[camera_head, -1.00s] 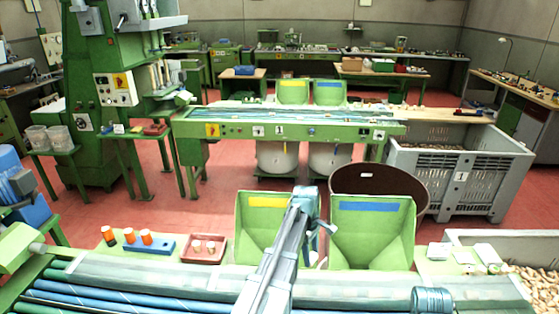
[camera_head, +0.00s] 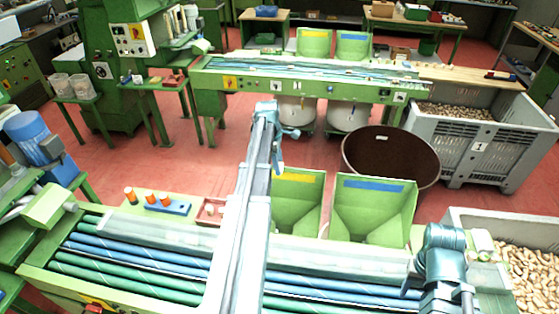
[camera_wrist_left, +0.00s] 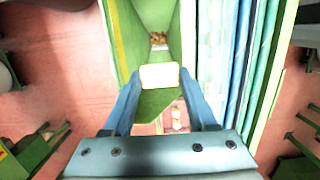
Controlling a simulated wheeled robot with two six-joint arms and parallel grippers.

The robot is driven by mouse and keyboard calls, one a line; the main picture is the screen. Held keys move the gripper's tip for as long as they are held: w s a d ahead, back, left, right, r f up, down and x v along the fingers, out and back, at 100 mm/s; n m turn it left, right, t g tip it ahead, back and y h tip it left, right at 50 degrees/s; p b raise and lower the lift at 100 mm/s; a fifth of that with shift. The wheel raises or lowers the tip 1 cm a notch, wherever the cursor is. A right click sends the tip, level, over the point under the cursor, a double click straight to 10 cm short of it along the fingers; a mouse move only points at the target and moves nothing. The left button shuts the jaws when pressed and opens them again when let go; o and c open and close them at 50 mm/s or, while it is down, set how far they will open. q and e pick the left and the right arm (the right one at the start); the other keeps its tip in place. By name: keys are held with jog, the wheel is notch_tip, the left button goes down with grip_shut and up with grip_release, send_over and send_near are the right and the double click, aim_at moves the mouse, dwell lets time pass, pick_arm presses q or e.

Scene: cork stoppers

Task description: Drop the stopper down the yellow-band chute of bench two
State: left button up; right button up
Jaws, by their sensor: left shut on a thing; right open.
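My left gripper (camera_head: 277,163) is shut on a pale stopper (camera_wrist_left: 160,76), which shows between the fingertips in the left wrist view. In the head view the gripper is near the left edge of the near yellow-band chute (camera_head: 297,205), and the stopper cannot be made out there. The wrist view shows a green chute (camera_wrist_left: 133,30) with a yellow strip along its edge and brown pieces deep in its throat. A blue-band chute (camera_head: 374,205) stands to its right. My right gripper (camera_head: 411,280) is open at the lower right, partly hidden by its arm.
A far bench (camera_head: 300,84) has its own yellow-band chute (camera_head: 313,42) and blue-band chute (camera_head: 352,45). A red tray (camera_head: 209,211) and a blue rack (camera_head: 168,206) sit left of the near chutes. A brown bin (camera_head: 390,158) stands behind them. A cork-filled crate (camera_head: 478,150) is at right.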

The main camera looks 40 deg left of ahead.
pick_arm(q)
notch_tip(320, 180, down, 6)
jog(key=b, duration=0.5)
jog(key=shift+b, duration=0.35)
jog(key=o, duration=1.4)
jog(key=shift+c, duration=0.2)
jog(key=shift+r, duration=0.15)
jog(key=r+p, duration=0.5)
jog(key=a+r+p, duration=0.1)
jog(key=r+p, duration=0.1)
jog(key=shift+s+r, duration=0.2)
jog(key=shift+s, duration=0.05)
jog(key=shift+f, duration=0.1)
